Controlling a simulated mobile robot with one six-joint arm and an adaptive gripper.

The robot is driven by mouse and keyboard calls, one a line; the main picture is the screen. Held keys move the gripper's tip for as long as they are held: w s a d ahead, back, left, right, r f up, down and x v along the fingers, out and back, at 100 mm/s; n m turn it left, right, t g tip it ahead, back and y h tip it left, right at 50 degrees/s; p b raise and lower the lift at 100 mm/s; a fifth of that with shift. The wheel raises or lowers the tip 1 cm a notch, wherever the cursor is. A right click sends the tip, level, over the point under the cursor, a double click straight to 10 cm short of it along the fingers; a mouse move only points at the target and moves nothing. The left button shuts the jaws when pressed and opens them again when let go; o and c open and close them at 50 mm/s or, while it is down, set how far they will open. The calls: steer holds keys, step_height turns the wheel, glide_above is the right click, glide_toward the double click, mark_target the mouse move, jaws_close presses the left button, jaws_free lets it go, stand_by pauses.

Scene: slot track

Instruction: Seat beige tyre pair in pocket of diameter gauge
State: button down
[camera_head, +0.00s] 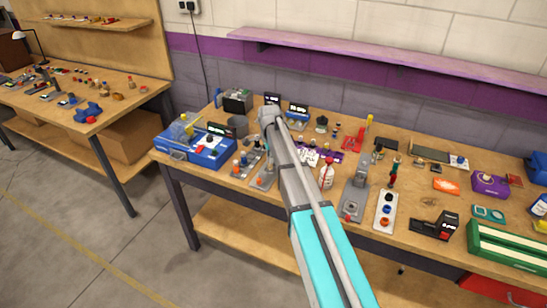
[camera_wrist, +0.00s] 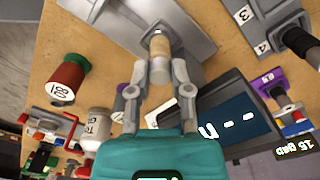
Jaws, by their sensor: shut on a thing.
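The beige tyre pair (camera_wrist: 160,46) is a short beige cylinder in the wrist view. My gripper (camera_wrist: 160,68) is shut on it, one finger on each side. Its far end is at a small grey round part on a light grey plate (camera_wrist: 190,22), which looks like the base of the diameter gauge. I cannot tell whether the pair is inside the pocket or just above it. A dark display (camera_wrist: 232,122) with a pale reading stands to the right of my fingers. In the head view my arm hides the tyre pair and my fingertips.
A red-and-green spool (camera_wrist: 66,80) and a white bottle (camera_wrist: 97,128) stand left of my gripper in the wrist view. A grey block marked 3 and 4 (camera_wrist: 262,22) is at upper right. In the head view a blue case (camera_head: 208,152) sits at the bench's left end; the bench is crowded.

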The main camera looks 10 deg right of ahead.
steer(key=c, duration=0.5)
jaws_free()
steer(key=shift+c, duration=0.2)
step_height(320, 180, up, 12)
steer(key=p, duration=1.2)
stand_by(0.3)
steer(key=s+d+n, duration=0.1)
steer(key=s+n, duration=1.5)
steer(key=s, duration=1.3)
steer(key=shift+d, duration=0.15)
